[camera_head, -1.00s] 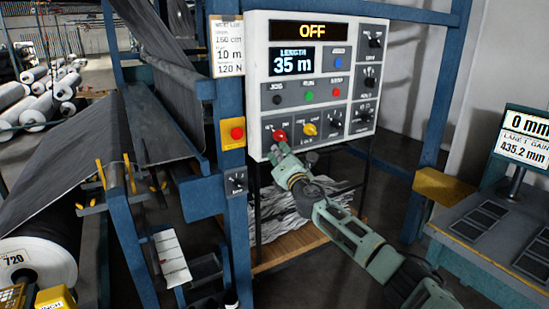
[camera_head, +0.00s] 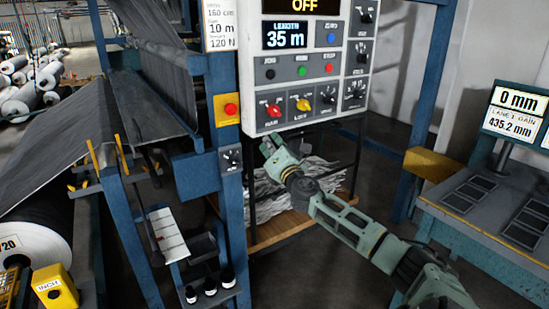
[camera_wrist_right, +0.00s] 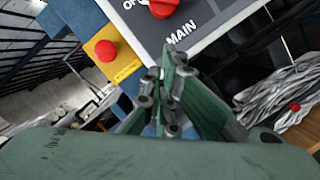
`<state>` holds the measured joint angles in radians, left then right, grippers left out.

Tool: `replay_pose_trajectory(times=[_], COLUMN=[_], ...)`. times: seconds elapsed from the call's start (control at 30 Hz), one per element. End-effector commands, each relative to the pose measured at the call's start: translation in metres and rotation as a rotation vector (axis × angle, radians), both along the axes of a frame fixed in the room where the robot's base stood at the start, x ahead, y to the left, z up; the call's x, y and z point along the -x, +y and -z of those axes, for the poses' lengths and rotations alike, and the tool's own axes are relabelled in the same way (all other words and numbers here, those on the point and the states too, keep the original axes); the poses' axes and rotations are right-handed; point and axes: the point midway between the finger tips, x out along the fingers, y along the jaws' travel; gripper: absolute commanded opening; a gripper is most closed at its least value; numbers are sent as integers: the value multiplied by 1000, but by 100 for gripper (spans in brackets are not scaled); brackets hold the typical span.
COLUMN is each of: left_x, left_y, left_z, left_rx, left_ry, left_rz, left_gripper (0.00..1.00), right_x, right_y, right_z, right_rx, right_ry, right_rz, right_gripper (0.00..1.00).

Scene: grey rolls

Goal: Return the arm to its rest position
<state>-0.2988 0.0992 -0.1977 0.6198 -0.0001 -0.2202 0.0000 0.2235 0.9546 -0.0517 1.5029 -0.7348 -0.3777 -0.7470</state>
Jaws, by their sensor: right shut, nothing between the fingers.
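My right arm, green with dark joints, reaches in from the lower right in the head view. Its gripper (camera_head: 272,145) is shut and empty, just below the lower left part of the control panel (camera_head: 352,75). It is apart from the red MAIN knob (camera_head: 274,111). In the right wrist view the closed fingers (camera_wrist_right: 172,62) point toward the panel's lower edge, with the red knob (camera_wrist_right: 162,8) above them. The panel's top display reads OFF, and the length display (camera_head: 285,36) reads 35 m. My left gripper is not in view.
A blue post with a red button on a yellow plate (camera_head: 228,110) stands just left of the gripper. Crumpled grey fabric (camera_head: 285,190) lies on a wooden shelf below the panel. A console (camera_head: 485,205) stands at the right. Grey rolls (camera_head: 25,95) lie at the far left.

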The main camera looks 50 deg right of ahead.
Motion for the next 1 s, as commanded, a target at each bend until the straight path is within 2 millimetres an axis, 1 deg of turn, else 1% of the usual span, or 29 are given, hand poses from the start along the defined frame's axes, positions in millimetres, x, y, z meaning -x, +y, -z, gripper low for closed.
replay_pose_trajectory(times=[0.1, 0.2, 0.3, 0.53, 0.83, 0.87, 0.93, 0.97, 1.0], left_x=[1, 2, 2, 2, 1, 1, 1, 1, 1], left_y=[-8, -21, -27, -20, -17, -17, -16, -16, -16], left_z=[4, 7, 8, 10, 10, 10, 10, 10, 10], left_rx=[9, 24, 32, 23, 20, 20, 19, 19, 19], left_ry=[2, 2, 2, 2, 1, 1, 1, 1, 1], left_rz=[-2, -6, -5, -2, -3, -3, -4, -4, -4], left_gripper=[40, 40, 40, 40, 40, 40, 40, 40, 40], right_x=[16, 29, 39, 53, 55, 55, 56, 56, 57], right_y=[9, 14, 19, 25, 25, 24, 20, 17, 13], right_z=[6, 8, 10, 11, 12, 14, 29, 39, 57], right_rx=[3, 2, 0, 1, -3, -7, -38, -61, -100], right_ry=[5, 4, 3, 2, 1, 4, 17, 27, 42], right_rz=[-3, -4, -4, -3, -1, 0, 6, 11, 18], right_gripper=[0, 0, 0, 0, 0, 0, 0, 0, 0])
